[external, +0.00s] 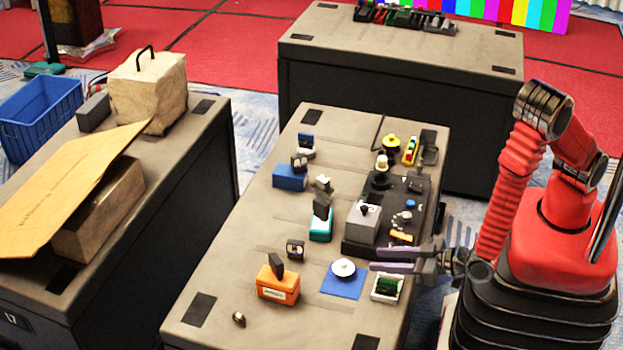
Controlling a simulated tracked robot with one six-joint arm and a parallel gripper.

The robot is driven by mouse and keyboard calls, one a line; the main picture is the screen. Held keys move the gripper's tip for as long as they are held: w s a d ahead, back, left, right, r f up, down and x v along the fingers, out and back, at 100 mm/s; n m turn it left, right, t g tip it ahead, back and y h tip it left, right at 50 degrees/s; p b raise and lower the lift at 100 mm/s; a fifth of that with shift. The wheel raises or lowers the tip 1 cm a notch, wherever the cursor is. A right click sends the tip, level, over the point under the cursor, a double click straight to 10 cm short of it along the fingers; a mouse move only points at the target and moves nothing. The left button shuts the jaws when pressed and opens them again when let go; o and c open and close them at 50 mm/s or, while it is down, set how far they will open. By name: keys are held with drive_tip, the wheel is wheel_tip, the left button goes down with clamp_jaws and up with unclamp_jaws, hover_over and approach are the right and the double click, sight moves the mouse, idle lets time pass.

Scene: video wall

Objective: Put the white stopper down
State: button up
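A white tray with green contents (386,287) lies just below my fingers. An orange box (277,285) stands left of the mat. A black unit with a grey block (362,223) stands behind. Bare tabletop (230,270) lies to the left.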

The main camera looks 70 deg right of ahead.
drive_tip(key=shift+w+r, duration=0.3)
drive_tip(key=d+r+g+y, duration=0.3)
drive_tip(key=d+r, duration=0.2)
drive_tip(key=r, duration=0.5)
drive_tip(key=d+r+g+y, duration=0.2)
drive_tip(key=d+r, duration=0.2)
drive_tip(key=r, duration=0.5)
drive_tip(key=s+d+r+g+h, duration=0.2)
drive_tip(key=s+d+r, duration=0.1)
drive_tip(key=s+d, duration=0.7)
drive_tip(key=s+d+r+n+g+h, duration=0.1)
drive_tip(key=s+d+r, duration=0.2)
drive_tip(key=s+d, duration=0.7)
drive_tip(key=shift+d+r+g+h, duration=0.35)
drive_tip(key=shift+d+g+h, duration=0.05)
drive_tip(key=shift+d, duration=0.15)
